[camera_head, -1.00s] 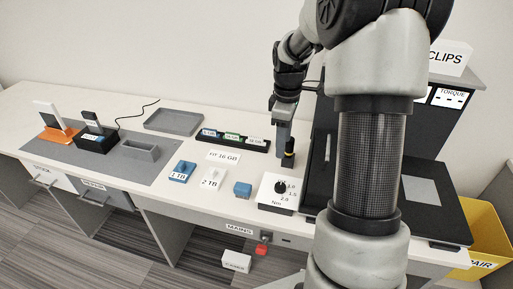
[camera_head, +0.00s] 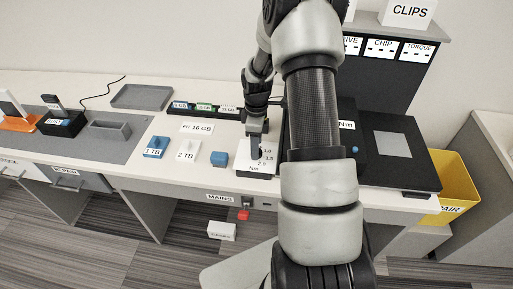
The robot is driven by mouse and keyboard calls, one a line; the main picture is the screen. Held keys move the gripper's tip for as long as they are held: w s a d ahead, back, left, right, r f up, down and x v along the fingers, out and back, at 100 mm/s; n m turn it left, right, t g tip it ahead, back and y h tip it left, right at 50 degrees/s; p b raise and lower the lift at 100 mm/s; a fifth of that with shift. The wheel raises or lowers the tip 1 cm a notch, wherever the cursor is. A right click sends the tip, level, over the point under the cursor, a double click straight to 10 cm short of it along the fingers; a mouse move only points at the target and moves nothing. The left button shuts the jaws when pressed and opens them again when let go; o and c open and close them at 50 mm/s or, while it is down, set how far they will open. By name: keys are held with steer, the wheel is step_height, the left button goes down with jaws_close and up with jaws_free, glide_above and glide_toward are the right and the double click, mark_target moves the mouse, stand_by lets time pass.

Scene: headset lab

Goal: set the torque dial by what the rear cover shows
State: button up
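The torque dial (camera_head: 262,170) is a white block on the bench, with printed numbers 1.0, 1.5, 2.0 and "Nm". My gripper (camera_head: 256,155) is lowered over the dial, fingers pointing down at its knob. The fingers hide the knob, so I cannot tell whether they are shut on it or where it points. A dark upright panel at the right, which may be the rear cover, carries a white label ending in "Nm" (camera_head: 347,125). My arm hides the figure before it.
A chip rack (camera_head: 205,109) stands behind. A dark unit (camera_head: 400,150) and yellow bin (camera_head: 455,185) are at the right. A TORQUE card (camera_head: 417,51) hangs on the shelf.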

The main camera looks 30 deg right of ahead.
steer(key=shift+f, duration=0.85)
steer(key=shift+c, duration=0.4)
steer(key=c, duration=1)
steer(key=shift+o, duration=0.2)
